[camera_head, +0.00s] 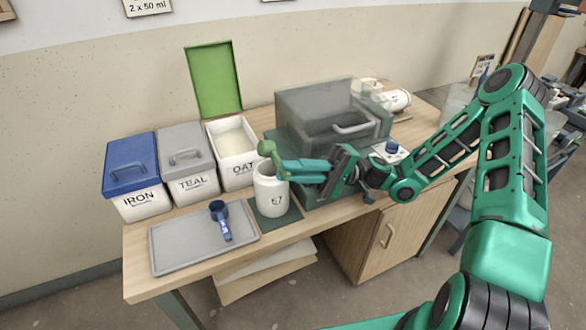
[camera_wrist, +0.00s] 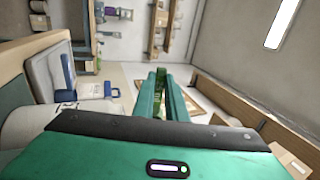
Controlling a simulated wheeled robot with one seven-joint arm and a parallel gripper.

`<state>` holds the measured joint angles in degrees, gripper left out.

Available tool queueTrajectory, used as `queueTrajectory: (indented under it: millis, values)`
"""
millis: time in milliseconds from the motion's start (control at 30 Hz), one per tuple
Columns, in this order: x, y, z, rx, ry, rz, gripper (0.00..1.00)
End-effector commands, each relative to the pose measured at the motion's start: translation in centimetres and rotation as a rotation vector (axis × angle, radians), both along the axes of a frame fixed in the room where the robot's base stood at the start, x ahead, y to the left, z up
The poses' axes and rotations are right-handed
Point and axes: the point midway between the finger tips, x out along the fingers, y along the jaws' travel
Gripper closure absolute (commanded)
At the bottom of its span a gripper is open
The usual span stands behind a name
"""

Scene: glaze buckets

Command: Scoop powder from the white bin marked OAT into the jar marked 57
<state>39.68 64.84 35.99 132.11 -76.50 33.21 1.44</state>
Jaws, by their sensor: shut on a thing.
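The white bin marked OAT (camera_head: 235,160) stands open at the back, its green lid (camera_head: 213,78) raised; pale powder (camera_head: 235,138) shows inside. The white jar marked 57 (camera_head: 270,198) stands upright on a dark green mat (camera_head: 292,211), in front of the bin and a little to its right. My gripper (camera_head: 288,167) is shut on a green scoop (camera_head: 267,148). The scoop's bowl is over or just behind the jar's mouth; what it holds is hidden. In the wrist view the green scoop (camera_wrist: 161,76) shows partly between the fingers.
Shut bins marked TEAL (camera_head: 190,185) and IRON (camera_head: 140,205) stand left of OAT. A blue scoop (camera_head: 219,218) lies on a grey tray (camera_head: 185,248) at the front left. A grey see-through box with a handle (camera_head: 320,110) stands behind my gripper. A wall sign (camera_head: 148,6) reads 2 x 50 ml.

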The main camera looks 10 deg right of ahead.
Motion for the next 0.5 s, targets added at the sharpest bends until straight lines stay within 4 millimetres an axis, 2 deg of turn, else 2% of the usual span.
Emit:
queueTrajectory:
  millis: [500]
  values:
    - [-0.02,0.00,0.32,-0.048,-0.017,0.001,1.00]
